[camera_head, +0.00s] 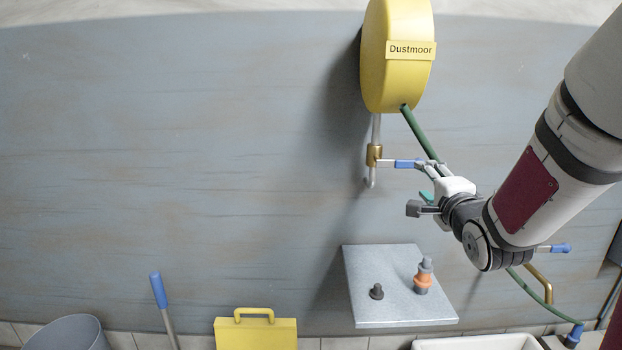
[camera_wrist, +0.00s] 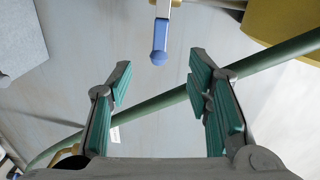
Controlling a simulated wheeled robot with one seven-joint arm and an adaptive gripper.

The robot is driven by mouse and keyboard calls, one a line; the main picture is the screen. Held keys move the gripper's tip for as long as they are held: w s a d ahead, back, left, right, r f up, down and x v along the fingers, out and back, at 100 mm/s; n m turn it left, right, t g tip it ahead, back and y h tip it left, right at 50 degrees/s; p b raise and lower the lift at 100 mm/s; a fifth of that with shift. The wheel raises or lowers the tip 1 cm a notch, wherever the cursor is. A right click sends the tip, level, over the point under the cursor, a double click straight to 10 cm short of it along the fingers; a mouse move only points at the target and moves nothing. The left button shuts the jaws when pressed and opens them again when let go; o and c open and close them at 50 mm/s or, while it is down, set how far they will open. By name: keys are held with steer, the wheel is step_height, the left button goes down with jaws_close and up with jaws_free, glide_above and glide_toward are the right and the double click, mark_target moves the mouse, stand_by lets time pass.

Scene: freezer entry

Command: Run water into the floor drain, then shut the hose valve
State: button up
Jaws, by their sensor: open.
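A brass hose valve (camera_head: 375,155) sits on a grey pipe under the yellow hose reel (camera_head: 397,75) marked "Dustmoor". Its blue lever (camera_head: 405,164) points right, crosswise to the pipe. My gripper (camera_head: 421,182) is open and empty, close to the lever's end. In the wrist view the blue lever tip (camera_wrist: 159,56) lies ahead, between my open fingertips (camera_wrist: 160,70), with no clear contact. The green hose (camera_head: 422,135) runs from the reel behind my gripper; it crosses behind the fingers in the wrist view (camera_wrist: 150,107). No floor drain or running water is visible.
A second blue lever (camera_head: 559,248) shows near a brass pipe (camera_head: 545,283), partly behind my arm. A grey shelf (camera_head: 385,318) holds an orange-and-grey fitting (camera_head: 424,280) and a dark knob (camera_head: 376,291). A bucket (camera_head: 70,335), blue-handled tool (camera_head: 158,290) and yellow case (camera_head: 255,333) stand below.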

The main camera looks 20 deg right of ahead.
mark_target(411, 165)
steer(key=shift+m+t, duration=0.3)
steer(key=shift+m, duration=0.2)
steer(key=b+x, duration=0.1)
steer(key=x, duration=0.3)
steer(key=b+x, duration=0.1)
steer(key=x, duration=0.4)
steer(key=d+b+x, duration=0.1)
steer(key=x, duration=0.4)
steer(key=shift+s+f, duration=0.1)
steer(key=shift+f, duration=0.3)
jaws_close()
